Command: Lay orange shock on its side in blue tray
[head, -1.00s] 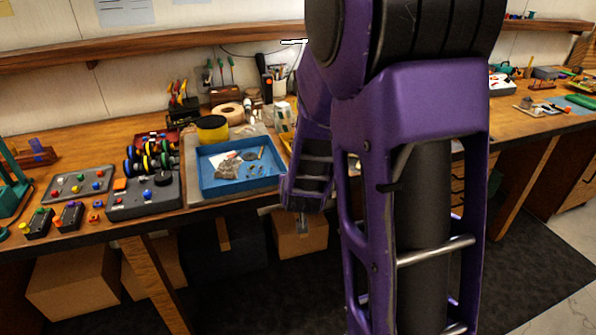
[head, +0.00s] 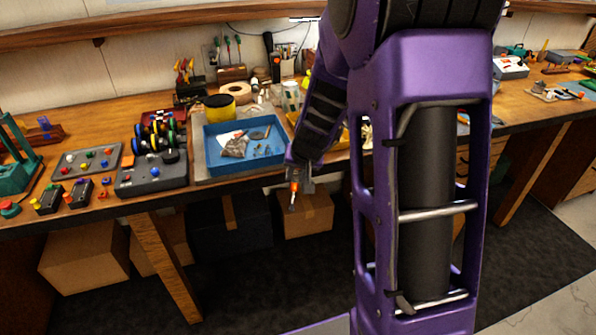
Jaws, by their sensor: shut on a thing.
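The blue tray (head: 215,166) lies on the bench at the left of my arm, in the head view. It holds a grey bag, a white piece and several small parts. My gripper (head: 294,190) hangs below the wrist, in front of the bench's front edge, to the right of and lower than the tray. It is shut on the orange shock (head: 294,187), which points down, roughly upright, with a pale metal lower end. The upper part of the shock is hidden by the gripper.
A grey control box (head: 150,178) with knobs stands left of the tray. A yellow-black round tub (head: 219,107) and a tape roll (head: 237,92) stand behind it. Cardboard boxes (head: 305,215) lie under the bench. My arm hides part of the bench on the right.

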